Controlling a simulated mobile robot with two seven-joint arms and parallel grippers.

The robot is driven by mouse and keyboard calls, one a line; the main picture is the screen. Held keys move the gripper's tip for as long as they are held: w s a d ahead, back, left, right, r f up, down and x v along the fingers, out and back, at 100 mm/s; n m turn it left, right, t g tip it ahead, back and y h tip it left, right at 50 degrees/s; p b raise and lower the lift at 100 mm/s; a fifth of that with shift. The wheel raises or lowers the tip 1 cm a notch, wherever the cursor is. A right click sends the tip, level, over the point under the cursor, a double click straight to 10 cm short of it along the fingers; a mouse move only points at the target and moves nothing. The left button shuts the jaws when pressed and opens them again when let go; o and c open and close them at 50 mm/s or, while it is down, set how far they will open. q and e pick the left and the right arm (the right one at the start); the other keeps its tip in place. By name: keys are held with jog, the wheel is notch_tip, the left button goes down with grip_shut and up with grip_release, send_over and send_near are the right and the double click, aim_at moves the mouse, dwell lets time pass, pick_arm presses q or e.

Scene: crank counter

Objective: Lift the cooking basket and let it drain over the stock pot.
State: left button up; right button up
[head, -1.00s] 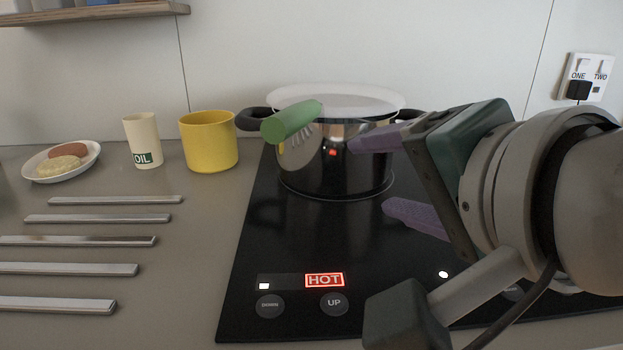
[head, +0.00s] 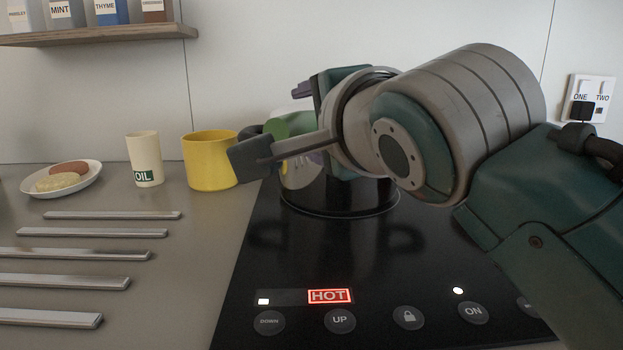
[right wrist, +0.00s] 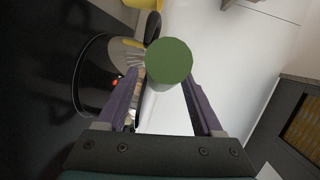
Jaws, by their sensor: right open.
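The stock pot (head: 335,198) stands on the black hob, its upper part hidden behind my right arm; it also shows in the right wrist view (right wrist: 98,75). In the right wrist view the handle's round end (right wrist: 169,62) faces the camera. My right gripper (right wrist: 162,80) has its purple fingers spread, with the handle end seen between their tips; I cannot tell whether they touch it. The basket's body is hidden. My left gripper is out of view.
A yellow mug (head: 210,162), an oil cup (head: 145,160) and a plate of food (head: 90,184) stand left of the hob. Several flat metal bars (head: 90,233) lie in front of them. The hob (head: 260,280) shows a red HOT sign. A spice shelf (head: 100,37) hangs upper left.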

jog(key=shift+w+a+f, duration=0.1)
jog(key=shift+w+a, duration=0.05)
jog(key=shift+w, duration=0.4)
jog(key=shift+c, duration=0.3)
grip_shut()
dwell(0.7)
